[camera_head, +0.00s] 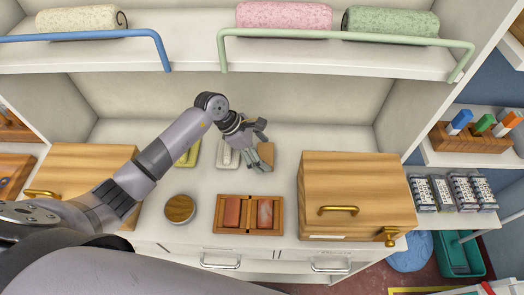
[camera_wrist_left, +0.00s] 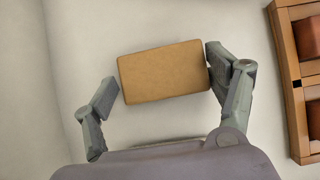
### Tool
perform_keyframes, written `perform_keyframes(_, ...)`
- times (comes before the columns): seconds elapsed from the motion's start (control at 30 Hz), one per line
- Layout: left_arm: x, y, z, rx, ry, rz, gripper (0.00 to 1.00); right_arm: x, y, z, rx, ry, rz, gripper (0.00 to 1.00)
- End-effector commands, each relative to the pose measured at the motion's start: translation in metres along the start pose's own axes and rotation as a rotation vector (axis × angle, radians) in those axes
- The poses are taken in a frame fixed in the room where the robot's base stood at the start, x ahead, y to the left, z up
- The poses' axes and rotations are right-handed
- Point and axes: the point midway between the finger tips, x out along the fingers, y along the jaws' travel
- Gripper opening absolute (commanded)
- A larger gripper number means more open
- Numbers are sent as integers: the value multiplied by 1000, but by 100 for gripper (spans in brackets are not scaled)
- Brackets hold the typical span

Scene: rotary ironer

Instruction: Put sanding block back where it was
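The tan, brick-shaped sanding block (camera_head: 267,154) is at the back middle of the white counter, at the tips of my left gripper (camera_head: 262,146). In the left wrist view the sanding block (camera_wrist_left: 163,72) lies between the two spread fingers of my left gripper (camera_wrist_left: 162,68). The right-hand finger is against or very near one end; a narrow gap seems to show at the other. I cannot tell whether the block rests on the counter. My right gripper is not in view.
A wooden tray (camera_head: 249,198) with two reddish blocks is in front, and a round wooden-topped item (camera_head: 180,209) is left of it. Wooden cabinets (camera_head: 358,178) flank the counter. A shelf (camera_head: 200,62) with rolled towels is above.

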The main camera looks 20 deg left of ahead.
Motion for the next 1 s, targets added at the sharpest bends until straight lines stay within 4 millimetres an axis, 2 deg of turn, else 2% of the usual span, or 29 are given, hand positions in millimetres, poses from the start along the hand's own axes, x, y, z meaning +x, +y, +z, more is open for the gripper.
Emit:
perform_keyframes(0.13,0,0,0,0,0,0,91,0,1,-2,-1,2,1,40)
perform_keyframes(0.43,-1,0,0,0,0,0,91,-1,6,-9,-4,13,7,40)
perform_keyframes(0.57,-6,0,3,-1,0,1,91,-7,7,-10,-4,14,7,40)
perform_keyframes(0.67,-20,2,0,1,2,7,91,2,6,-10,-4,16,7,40)
perform_keyframes(1.0,-92,1,0,2,3,4,91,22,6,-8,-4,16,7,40)
